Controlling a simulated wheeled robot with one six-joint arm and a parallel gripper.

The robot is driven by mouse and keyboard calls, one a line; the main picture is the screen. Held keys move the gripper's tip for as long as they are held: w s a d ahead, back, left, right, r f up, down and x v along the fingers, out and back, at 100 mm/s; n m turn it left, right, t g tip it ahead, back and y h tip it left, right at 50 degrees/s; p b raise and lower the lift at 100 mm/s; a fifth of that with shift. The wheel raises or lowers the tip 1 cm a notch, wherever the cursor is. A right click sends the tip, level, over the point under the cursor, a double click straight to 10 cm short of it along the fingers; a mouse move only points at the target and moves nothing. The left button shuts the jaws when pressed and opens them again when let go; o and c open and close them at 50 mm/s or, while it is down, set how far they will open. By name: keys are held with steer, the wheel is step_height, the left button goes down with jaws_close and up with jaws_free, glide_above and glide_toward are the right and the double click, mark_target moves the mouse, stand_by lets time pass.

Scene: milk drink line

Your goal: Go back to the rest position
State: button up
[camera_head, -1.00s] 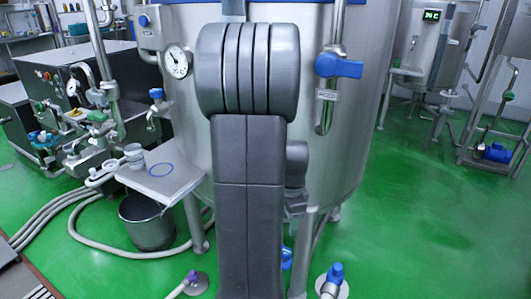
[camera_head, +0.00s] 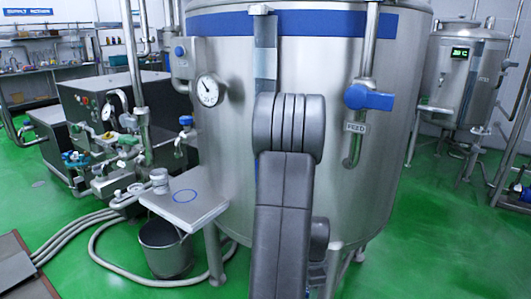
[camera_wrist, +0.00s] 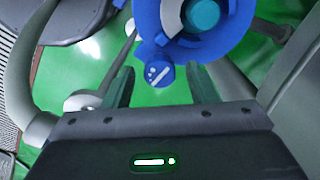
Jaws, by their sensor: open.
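My arm stands in the middle of the head view, in front of a large steel tank (camera_head: 225,130) with a blue band. My gripper is hidden in that view. In the wrist view my gripper (camera_wrist: 158,88) is open, with its two fingers apart and green floor between them. A blue valve part (camera_wrist: 160,74) with a white mark shows just beyond the fingertips, near the top. I cannot tell whether anything touches the fingers.
A small steel shelf (camera_head: 205,209) with a blue circle and a small metal container (camera_head: 159,181) juts from the tank. A bucket (camera_head: 165,252) hangs or stands below it. A blue-handled valve (camera_head: 369,98) is on the tank's right. Green floor (camera_head: 440,240) is open at right.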

steer(key=shift+r, duration=0.1)
step_height(320, 180, up, 14)
steer(key=f+p, duration=0.1)
steer(key=p, duration=0.2)
step_height(320, 180, down, 13)
steer(key=b, duration=0.3)
steer(key=shift+f, duration=0.2)
steer(key=shift+r+n, duration=0.1)
steer(key=shift+n, duration=0.2)
steer(key=n, duration=0.4)
steer(key=n+p, duration=0.1)
steer(key=n, duration=0.4)
steer(key=n+p, duration=0.1)
steer(key=n, duration=0.4)
steer(key=shift+r+n, duration=0.1)
steer(key=shift+n, duration=0.2)
steer(key=shift+n+p, duration=0.6)
steer(key=shift+n, duration=2)
